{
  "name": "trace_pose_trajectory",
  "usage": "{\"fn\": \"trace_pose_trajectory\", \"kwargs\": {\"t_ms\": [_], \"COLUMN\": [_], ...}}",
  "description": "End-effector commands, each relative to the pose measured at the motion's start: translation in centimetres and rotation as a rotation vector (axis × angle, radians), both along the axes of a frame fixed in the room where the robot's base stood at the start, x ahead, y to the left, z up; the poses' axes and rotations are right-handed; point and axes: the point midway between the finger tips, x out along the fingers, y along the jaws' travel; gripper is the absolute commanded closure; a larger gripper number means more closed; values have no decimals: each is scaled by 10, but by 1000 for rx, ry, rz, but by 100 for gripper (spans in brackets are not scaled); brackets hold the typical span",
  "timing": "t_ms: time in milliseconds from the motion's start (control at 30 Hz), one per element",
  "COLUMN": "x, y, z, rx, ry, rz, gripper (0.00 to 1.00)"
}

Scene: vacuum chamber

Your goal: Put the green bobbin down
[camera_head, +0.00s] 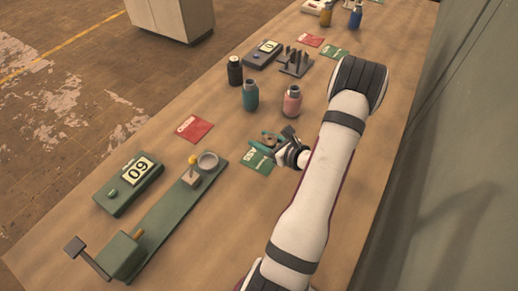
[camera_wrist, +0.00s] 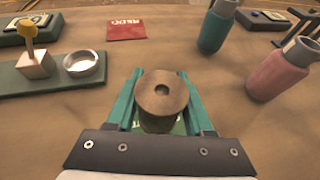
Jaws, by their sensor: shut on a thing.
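The bobbin (camera_wrist: 161,93) is in the wrist view, upright, with a round brown top that has a hole in its middle. Its winding below is mostly hidden, so its colour is hard to tell. My gripper (camera_wrist: 159,78) is shut on it, with one teal finger on each side. In the head view my gripper (camera_head: 278,143) and the bobbin (camera_head: 268,138) are over or beside a green card (camera_head: 257,161) on the bench. A bit of that card shows under the bobbin in the wrist view (camera_wrist: 179,128). I cannot tell whether the bobbin touches it.
A red card (camera_head: 194,129) lies to the left. A green fixture (camera_head: 172,213) with a metal cup (camera_head: 208,161) and a counter (camera_head: 129,184) stand nearer. Teal (camera_head: 250,96) and pink (camera_head: 292,102) bottles stand just beyond my gripper. Bare bench lies between the cards.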

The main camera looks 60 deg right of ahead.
Motion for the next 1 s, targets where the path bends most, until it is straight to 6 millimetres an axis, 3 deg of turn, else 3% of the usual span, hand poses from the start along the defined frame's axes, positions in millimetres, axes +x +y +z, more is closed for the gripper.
{"fn": "trace_pose_trajectory", "kwargs": {"t_ms": [100,300,667,700,833,1000], "x": [13,14,14,14,14,14], "y": [1,1,1,1,1,1], "z": [-11,-47,-52,-52,-52,-52], "rx": [2,2,-1,-1,-1,-1], "ry": [1,0,0,0,0,0], "rz": [1,-3,-2,-2,-2,-2], "gripper": [100,100,100,42,19,18]}}
